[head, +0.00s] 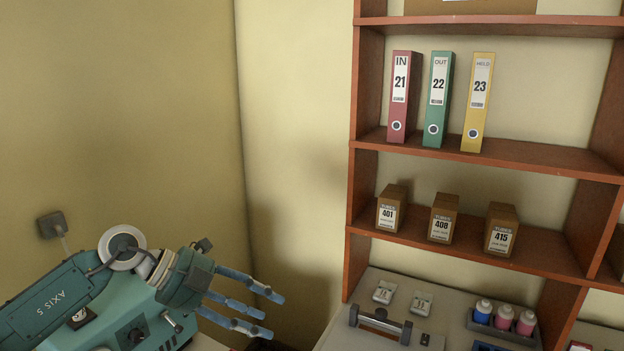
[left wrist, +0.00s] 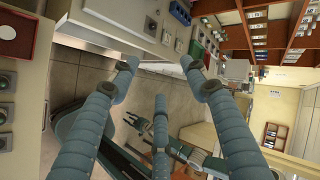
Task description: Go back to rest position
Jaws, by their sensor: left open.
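My left gripper (head: 268,315) is at the lower left in the head view, its fingers pointing right. The fingers are spread apart, with nothing between them. In the left wrist view the open gripper (left wrist: 160,66) shows its long blue-grey fingers, with floor and furniture beyond the tips. It touches nothing that I can see. My right gripper does not show in the head view.
A red-brown shelf (head: 480,153) stands right, with red (head: 400,97), green (head: 438,100) and yellow (head: 477,102) binders above brown boxes (head: 443,217). Below is a pale worktop (head: 455,325) with a bottle rack (head: 502,334). Bare wall (head: 290,130) lies between gripper and shelf.

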